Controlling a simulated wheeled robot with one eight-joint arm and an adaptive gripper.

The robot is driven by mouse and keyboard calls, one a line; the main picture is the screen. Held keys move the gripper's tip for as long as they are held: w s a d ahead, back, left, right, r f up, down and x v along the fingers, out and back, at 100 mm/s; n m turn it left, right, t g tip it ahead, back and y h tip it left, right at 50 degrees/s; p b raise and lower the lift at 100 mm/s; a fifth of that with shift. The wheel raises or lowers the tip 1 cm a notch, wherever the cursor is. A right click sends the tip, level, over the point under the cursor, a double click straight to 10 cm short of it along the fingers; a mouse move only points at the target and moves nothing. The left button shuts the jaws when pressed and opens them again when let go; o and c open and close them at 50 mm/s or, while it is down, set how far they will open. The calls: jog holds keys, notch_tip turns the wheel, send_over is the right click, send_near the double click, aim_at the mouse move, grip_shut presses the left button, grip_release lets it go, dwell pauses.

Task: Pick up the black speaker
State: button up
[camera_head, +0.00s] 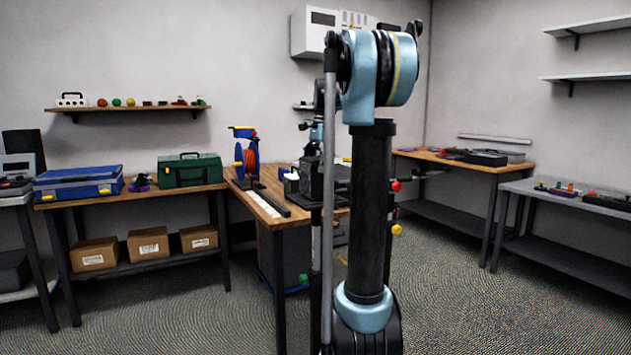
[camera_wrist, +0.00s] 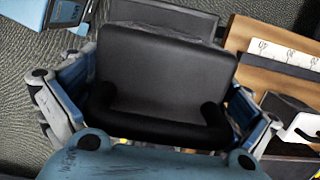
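The black speaker (camera_wrist: 165,75) is a dark box with rounded front corners, filling the middle of the wrist view. My gripper (camera_wrist: 160,100) has one finger along each side of it, with the blue inner pads against its sides; it looks shut on the speaker. In the head view the speaker (camera_head: 311,180) shows as a dark box at the middle workbench, partly hidden behind my arm. My gripper (camera_head: 315,150) is above and around it, pointing down. I cannot tell whether the speaker is clear of the surface under it.
The middle workbench (camera_head: 262,215) bears a red-orange cable reel (camera_head: 251,157) and a long dark bar. On the left bench stand a blue toolbox (camera_head: 80,184) and a green case (camera_head: 190,171). Another wooden bench (camera_head: 450,160) stands at the back right. Open floor (camera_head: 450,300) lies at the right.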

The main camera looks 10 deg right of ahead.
jog(key=c, duration=1.3)
